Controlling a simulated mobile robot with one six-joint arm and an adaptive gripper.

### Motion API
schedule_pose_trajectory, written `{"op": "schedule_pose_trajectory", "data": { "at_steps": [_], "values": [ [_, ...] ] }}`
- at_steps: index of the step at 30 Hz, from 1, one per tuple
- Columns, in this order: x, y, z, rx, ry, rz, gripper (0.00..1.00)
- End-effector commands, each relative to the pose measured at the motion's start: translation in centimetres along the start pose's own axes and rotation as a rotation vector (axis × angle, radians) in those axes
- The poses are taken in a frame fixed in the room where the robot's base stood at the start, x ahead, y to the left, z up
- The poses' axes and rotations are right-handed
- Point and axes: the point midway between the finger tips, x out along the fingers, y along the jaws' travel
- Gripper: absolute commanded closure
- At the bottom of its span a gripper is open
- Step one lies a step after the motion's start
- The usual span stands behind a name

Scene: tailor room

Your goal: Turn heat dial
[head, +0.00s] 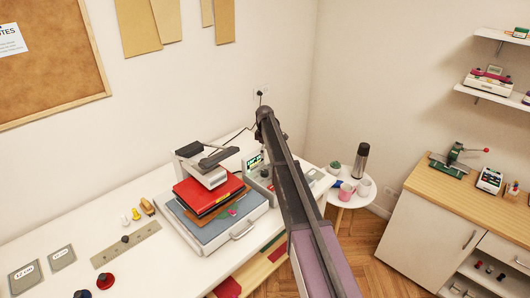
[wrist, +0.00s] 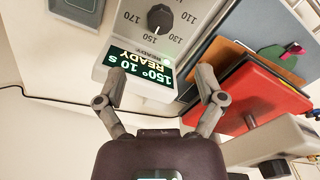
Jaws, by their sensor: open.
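The heat dial (wrist: 160,18) is a dark round knob on a pale control panel, with the numbers 110, 130, 150 and 170 around it. It shows upside down at the top of the wrist view. Below it a display (wrist: 145,65) reads 150°, 10 S, READY, and a small green light glows beside it. My gripper (wrist: 160,80) is open and empty, its two fingers spread on either side of the display, short of the dial in the picture. In the head view the control box (head: 257,165) is partly hidden behind my arm, and the dial cannot be made out.
The heat press (head: 200,165) stands beside the box, with a red sheet (head: 210,188) and other sheets stacked on it. A cable (wrist: 60,103) runs behind. The white table (head: 60,240) holds a ruler and small tools. A round side table (head: 345,199) stands to the right.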

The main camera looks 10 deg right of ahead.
Motion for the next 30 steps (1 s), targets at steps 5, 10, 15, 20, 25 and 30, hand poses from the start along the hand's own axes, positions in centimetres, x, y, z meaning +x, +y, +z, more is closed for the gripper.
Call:
{"op": "schedule_pose_trajectory", "data": {
  "at_steps": [5,10,15,20,25,30],
  "values": [
    [-1.5,0.0,0.0,0.000,0.000,0.000,0.12],
    [-2.5,0.0,0.0,0.000,0.000,0.000,0.12],
    [-1.2,-1.7,0.8,0.039,0.000,0.000,0.12],
    [-0.3,-3.4,1.5,0.083,0.000,0.000,0.12],
    [0.6,-5.3,2.4,0.136,0.000,0.000,0.12],
    [1.6,-7.3,3.3,0.192,0.000,0.000,0.12]
  ]
}}
